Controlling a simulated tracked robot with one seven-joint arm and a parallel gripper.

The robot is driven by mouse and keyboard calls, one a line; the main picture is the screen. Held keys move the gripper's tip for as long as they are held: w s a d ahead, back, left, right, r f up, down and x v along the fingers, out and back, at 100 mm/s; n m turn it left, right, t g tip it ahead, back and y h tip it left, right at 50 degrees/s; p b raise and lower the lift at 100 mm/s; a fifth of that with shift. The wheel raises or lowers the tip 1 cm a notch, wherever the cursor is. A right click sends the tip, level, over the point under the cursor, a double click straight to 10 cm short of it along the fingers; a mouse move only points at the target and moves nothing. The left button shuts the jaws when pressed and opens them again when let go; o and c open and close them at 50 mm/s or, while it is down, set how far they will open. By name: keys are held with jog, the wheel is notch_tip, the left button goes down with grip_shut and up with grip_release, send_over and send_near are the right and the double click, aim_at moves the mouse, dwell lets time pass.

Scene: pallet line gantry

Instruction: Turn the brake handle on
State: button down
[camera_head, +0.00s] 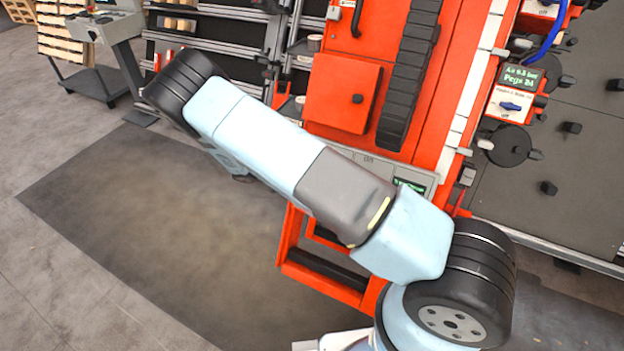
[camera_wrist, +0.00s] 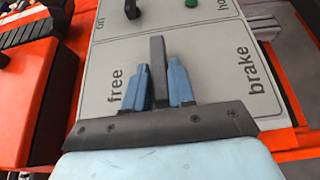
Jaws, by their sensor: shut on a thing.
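The brake handle (camera_wrist: 157,58) is a dark grey bar on a light grey panel (camera_wrist: 205,45) in the wrist view. It points up the picture, between the word "free" on the left and the word "brake" on the right. My gripper (camera_wrist: 160,82) has blue fingers on both sides of the handle and is shut on it. The lower end of the handle is hidden by the gripper. In the head view my arm hides the gripper and the handle. Part of a grey panel (camera_head: 418,176) with a small green display shows behind the arm there.
A black knob (camera_wrist: 131,9) and a green button (camera_wrist: 191,3) sit at the panel's top in the wrist view. A red box (camera_head: 342,94) and a dark ribbed strip (camera_head: 408,75) are on the red machine. Dark floor (camera_head: 150,215) at left is clear.

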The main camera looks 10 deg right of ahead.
jog(key=shift+s+a+f, duration=0.1)
jog(key=shift+a+f, duration=0.05)
jog(key=shift+f, duration=0.05)
jog(key=c, duration=1.3)
grip_release()
jog(key=shift+o, duration=1.3)
jog(key=shift+r, duration=0.1)
jog(key=v, duration=1.3)
jog(key=shift+a, duration=0.35)
